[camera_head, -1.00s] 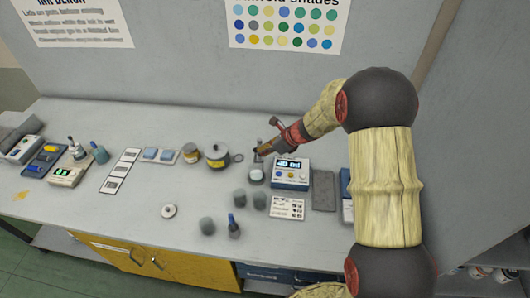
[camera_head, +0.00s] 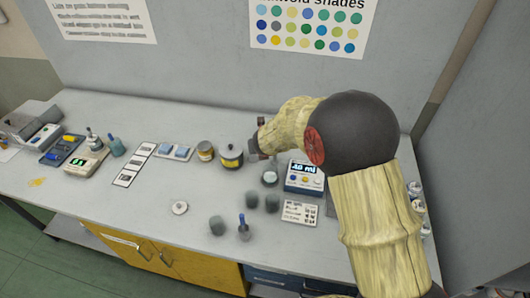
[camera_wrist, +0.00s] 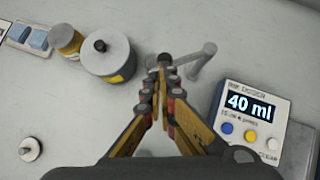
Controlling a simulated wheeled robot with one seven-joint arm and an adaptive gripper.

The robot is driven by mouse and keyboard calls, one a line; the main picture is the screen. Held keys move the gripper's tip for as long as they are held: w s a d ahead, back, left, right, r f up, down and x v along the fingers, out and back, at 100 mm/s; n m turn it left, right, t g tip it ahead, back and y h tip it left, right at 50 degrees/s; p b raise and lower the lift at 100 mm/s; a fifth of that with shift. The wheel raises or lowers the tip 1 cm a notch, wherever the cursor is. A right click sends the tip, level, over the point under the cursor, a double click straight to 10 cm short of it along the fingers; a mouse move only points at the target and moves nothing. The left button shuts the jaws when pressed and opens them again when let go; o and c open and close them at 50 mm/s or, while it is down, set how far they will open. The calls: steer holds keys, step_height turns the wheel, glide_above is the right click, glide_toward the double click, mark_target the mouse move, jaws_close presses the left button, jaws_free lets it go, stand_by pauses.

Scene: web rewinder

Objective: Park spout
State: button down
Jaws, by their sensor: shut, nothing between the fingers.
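The ink doser (camera_head: 304,178), a white and blue box, stands on the bench; its display reads 40 ml in the wrist view (camera_wrist: 250,112). The spout (camera_wrist: 198,58), a grey bar on a post, is just left of the doser's top in the wrist view. My gripper (camera_wrist: 164,66) is shut and empty, its fingertips beside the spout's left end. They overlap that end in the picture; I cannot tell if they touch. A small pale-topped container (camera_head: 269,178) stands left of the doser.
A lidded jar with a yellow label (camera_wrist: 108,58) stands close left of my gripper, with a smaller jar (camera_wrist: 66,40) beyond. A white disc (camera_head: 180,208) lies on fairly clear bench.

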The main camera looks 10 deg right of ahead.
steer(key=w+a+m+g+h+p, duration=0.1)
steer(key=w+a+m+h+p, duration=0.1)
steer(key=w+m+h+p, duration=0.1)
steer(key=shift+w+m+h+p, duration=0.3)
steer(key=shift+w+m+p, duration=0.4)
steer(key=shift+w+m, duration=0.65)
steer(key=shift+w, duration=0.1)
